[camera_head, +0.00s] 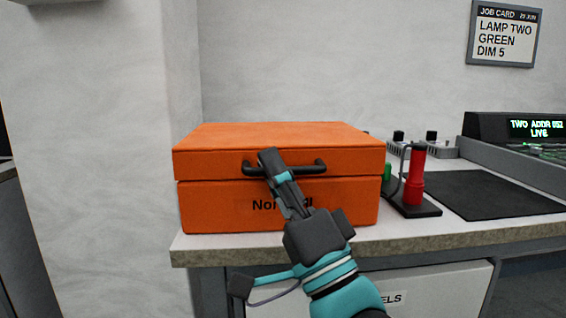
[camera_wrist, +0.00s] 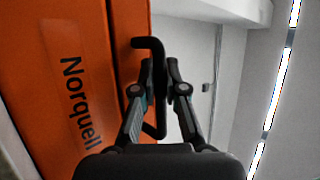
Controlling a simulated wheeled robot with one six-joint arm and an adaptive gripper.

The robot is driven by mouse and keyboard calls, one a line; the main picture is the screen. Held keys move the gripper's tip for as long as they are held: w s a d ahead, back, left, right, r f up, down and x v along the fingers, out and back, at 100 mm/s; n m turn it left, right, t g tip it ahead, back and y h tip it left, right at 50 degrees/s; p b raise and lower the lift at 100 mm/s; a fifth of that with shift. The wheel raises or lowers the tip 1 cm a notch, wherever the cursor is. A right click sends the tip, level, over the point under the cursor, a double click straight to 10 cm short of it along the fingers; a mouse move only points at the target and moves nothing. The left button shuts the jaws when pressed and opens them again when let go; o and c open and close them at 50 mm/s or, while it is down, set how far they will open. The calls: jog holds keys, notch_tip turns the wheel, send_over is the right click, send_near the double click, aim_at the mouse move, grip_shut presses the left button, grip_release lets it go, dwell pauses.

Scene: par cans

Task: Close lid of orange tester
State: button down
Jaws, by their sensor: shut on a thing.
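The orange tester (camera_head: 230,215) is a box at the left end of the worktop. Its lid (camera_head: 275,134) is down on the body, with only a thin dark seam between them. A black bar handle (camera_head: 317,168) sits on the front of the lid. My gripper (camera_head: 268,160) is at the middle of that handle. In the wrist view my gripper (camera_wrist: 161,80) has its fingers on either side of the handle (camera_wrist: 145,43), shut on it. The name "Norquell" on the tester (camera_wrist: 80,100) shows there; my gripper partly covers it in the head view.
A red cylinder (camera_head: 416,172) and a green one stand on a dark base right of the tester. A black mat (camera_head: 490,192) lies further right, before a console (camera_head: 515,128). A job card (camera_head: 504,32) hangs on the wall. A drawer front (camera_head: 440,285) is below the worktop.

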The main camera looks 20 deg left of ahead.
jog(key=shift+a+f, duration=0.1)
jog(key=shift+f, duration=0.35)
jog(key=c, duration=1.7)
grip_release()
jog(key=shift+o, duration=1.1)
jog(key=shift+s+r, duration=0.1)
jog(key=v, duration=0.7)
jog(key=shift+d, duration=0.2)
jog(key=shift+s, duration=0.1)
